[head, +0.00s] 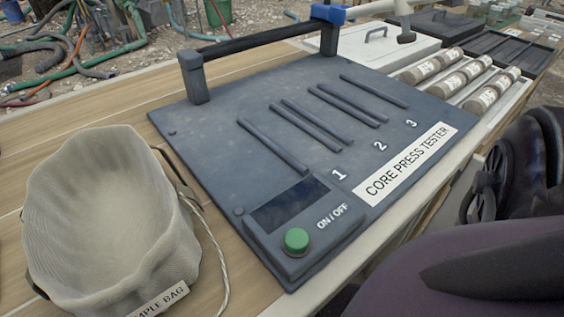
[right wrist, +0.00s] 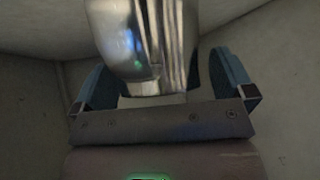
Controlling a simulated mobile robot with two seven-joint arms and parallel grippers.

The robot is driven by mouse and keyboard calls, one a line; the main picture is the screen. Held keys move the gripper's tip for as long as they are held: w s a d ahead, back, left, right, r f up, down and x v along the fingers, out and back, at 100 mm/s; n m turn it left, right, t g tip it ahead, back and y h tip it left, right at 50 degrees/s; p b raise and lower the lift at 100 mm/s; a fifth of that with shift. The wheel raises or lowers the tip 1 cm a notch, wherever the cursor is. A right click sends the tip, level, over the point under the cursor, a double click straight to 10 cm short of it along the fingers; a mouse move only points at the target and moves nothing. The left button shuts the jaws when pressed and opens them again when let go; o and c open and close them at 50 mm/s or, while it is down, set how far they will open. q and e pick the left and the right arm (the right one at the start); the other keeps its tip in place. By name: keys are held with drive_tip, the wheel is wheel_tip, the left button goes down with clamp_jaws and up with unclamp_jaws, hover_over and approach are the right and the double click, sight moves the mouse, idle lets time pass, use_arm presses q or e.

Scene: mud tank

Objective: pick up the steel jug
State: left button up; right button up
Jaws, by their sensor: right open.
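A shiny steel object, which looks like the steel jug (right wrist: 140,40), fills the upper middle of the right wrist view. Only part of it shows; its top runs out of the picture. My right gripper (right wrist: 160,68) is open, with one blue-grey finger on each side of the steel body. The fingers do not look closed on it, and how far the steel reaches in between them is hard to tell. The jug does not show in the head view. My left gripper is not in view.
In the head view, a dark core press tester (head: 230,110) with a green button (head: 296,240) lies on the wooden table. A cloth sample bag (head: 95,215) stands at left. Several cores (head: 460,80) lie at upper right. Pale walls (right wrist: 30,110) surround the right gripper.

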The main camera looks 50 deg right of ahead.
drive_tip(key=shift+c, duration=0.5)
drive_tip(key=c, duration=1.3)
drive_tip(key=shift+r, duration=0.2)
